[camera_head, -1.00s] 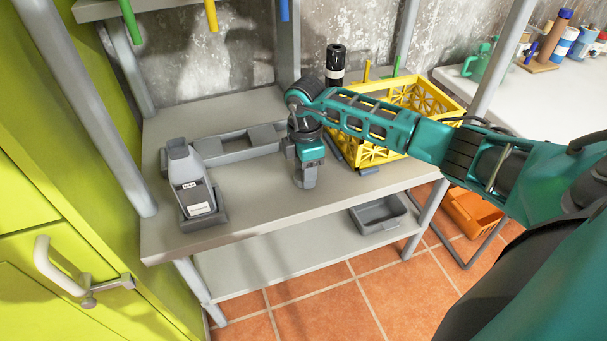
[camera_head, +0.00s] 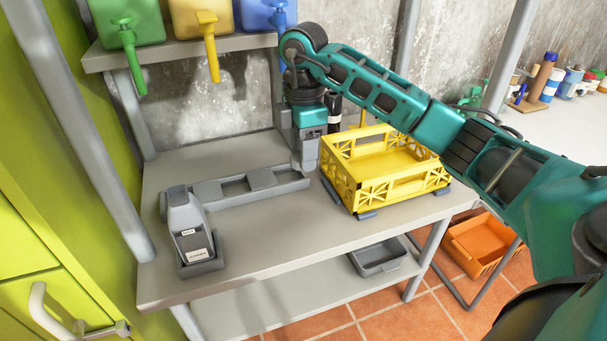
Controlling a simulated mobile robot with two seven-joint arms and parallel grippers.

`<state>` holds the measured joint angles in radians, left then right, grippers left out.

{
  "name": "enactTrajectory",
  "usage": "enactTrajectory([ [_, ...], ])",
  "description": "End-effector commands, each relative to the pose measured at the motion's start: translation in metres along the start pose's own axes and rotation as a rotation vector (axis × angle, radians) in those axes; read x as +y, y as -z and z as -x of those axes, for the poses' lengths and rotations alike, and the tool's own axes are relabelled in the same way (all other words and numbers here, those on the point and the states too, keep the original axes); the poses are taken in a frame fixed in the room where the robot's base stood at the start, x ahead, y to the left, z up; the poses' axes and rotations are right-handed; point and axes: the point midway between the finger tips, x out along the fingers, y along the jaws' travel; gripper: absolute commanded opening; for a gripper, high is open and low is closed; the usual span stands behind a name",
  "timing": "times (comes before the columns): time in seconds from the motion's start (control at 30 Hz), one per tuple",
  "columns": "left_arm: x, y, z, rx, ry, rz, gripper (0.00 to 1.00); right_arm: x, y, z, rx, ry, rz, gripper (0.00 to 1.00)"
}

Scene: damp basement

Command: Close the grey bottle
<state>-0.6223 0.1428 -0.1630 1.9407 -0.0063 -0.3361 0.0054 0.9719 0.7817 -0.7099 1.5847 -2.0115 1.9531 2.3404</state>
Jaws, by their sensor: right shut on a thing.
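The grey bottle (camera_head: 187,222) stands at the left front of the grey table, in a dark grey holder (camera_head: 207,266), with a label on its front. Whether its mouth is capped is too small to tell. My right gripper (camera_head: 305,170) points down above the table, by the right end of the long grey tray (camera_head: 232,198), well right of the bottle. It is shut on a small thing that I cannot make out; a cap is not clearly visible. My left gripper is not in view.
A yellow crate (camera_head: 395,185) stands close to the right of my gripper. A dark bottle (camera_head: 334,108) is behind it. The table front between bottle and crate is clear.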

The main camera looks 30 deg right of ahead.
Motion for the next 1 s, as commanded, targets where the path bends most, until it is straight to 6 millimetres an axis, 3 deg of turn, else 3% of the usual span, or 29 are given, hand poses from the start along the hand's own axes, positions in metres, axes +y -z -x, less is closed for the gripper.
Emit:
enactTrajectory([
  [0.2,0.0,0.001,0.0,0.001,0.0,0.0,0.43,0.0,0.0,0.02,0.001,0.0,0.0,0.15],
  [0.7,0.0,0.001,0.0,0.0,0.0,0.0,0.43,0.0,0.001,0.021,0.0,0.001,0.023,0.15],
  [0.87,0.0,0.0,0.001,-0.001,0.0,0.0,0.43,-0.003,0.005,0.019,-0.002,-0.002,0.21,0.15],
  [1.0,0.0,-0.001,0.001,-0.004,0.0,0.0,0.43,-0.007,0.013,0.016,-0.006,-0.007,0.521,0.15],
])
